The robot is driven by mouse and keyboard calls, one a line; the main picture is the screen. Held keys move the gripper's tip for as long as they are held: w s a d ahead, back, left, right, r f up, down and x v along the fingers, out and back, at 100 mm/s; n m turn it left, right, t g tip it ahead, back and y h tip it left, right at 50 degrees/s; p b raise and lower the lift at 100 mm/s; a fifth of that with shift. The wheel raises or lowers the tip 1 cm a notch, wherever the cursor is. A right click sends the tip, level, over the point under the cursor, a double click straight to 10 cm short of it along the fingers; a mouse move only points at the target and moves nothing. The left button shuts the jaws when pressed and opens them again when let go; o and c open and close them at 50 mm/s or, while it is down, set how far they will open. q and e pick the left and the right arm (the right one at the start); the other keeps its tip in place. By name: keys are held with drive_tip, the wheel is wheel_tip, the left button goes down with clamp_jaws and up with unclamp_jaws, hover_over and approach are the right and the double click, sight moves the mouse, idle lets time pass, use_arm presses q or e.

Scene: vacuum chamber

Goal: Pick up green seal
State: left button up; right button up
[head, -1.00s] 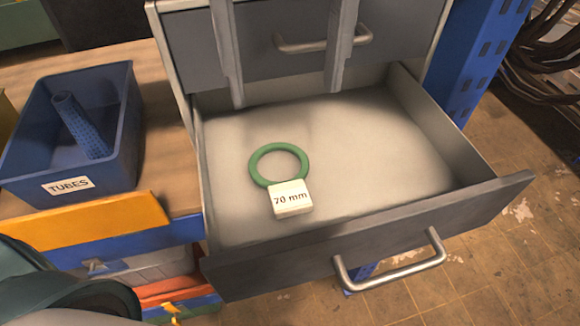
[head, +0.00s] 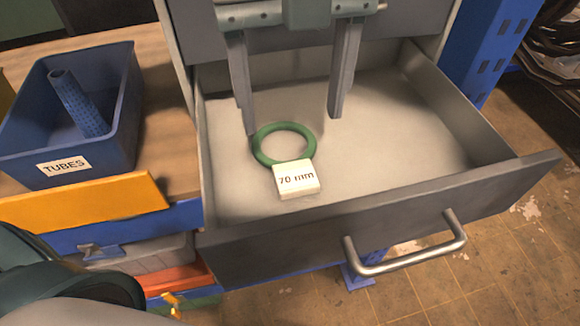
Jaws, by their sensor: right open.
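The green seal (head: 258,153) is a ring lying flat in the open grey drawer (head: 400,140). A white block marked "70 mm" (head: 297,179) is at its near edge and covers a little of the ring. My right gripper (head: 292,125) comes down from the top of the head view with its two fingers wide apart and nothing between them. Its left fingertip shows just behind the ring's far left edge; whether it touches cannot be told. Its right fingertip is to the right of and behind the ring. My left gripper is not in view.
The drawer's front panel with its metal handle (head: 410,247) is nearest. A blue bin labelled TUBES (head: 120,150), holding a blue tube (head: 78,104), stands on the wooden top at left. A blue upright (head: 485,50) is at right. The drawer's right side is bare.

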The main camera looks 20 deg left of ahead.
sight(293, 165)
drive_tip(key=shift+f+b, duration=0.45)
drive_tip(key=shift+f, duration=1.3)
drive_tip(key=shift+f+b, duration=1.15)
drive_tip(key=shift+f, duration=1.75)
drive_tip(key=shift+c, duration=0.4)
drive_tip(key=c, duration=1.1)
